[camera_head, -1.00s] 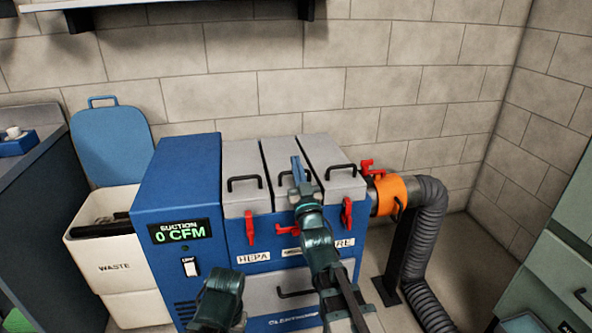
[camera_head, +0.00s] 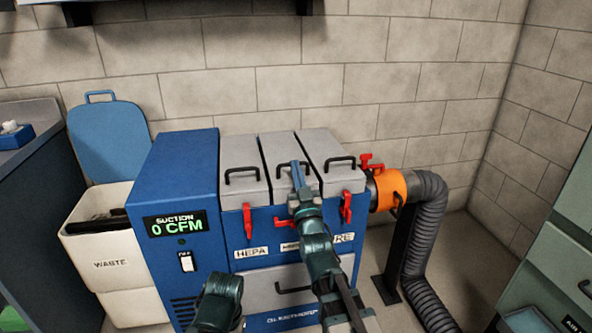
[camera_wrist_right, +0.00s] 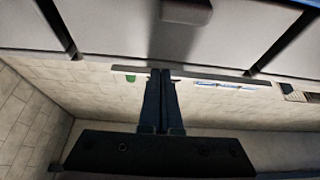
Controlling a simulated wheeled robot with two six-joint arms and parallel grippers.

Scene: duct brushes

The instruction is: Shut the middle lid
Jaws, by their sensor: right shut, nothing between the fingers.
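The middle lid (camera_head: 282,152) is a grey panel on top of the blue suction unit. It lies down and looks about level with the lids on both sides; a small gap cannot be ruled out. My right gripper (camera_head: 298,168) is shut and empty, over the front part of this lid and hiding much of its handle. I cannot tell whether it touches. The middle red latch (camera_head: 282,223) is partly hidden behind my right arm. The right wrist view shows the shut fingers (camera_wrist_right: 161,78). My left gripper is not clearly in view; only part of my left arm shows at the bottom.
The left lid (camera_head: 240,180) and right lid (camera_head: 338,165) are down, with red latches hanging in front. An orange collar (camera_head: 387,190) and grey hose (camera_head: 428,230) stand right. A waste bin (camera_head: 108,262) stands left. A wall shelf (camera_head: 190,10) is above.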

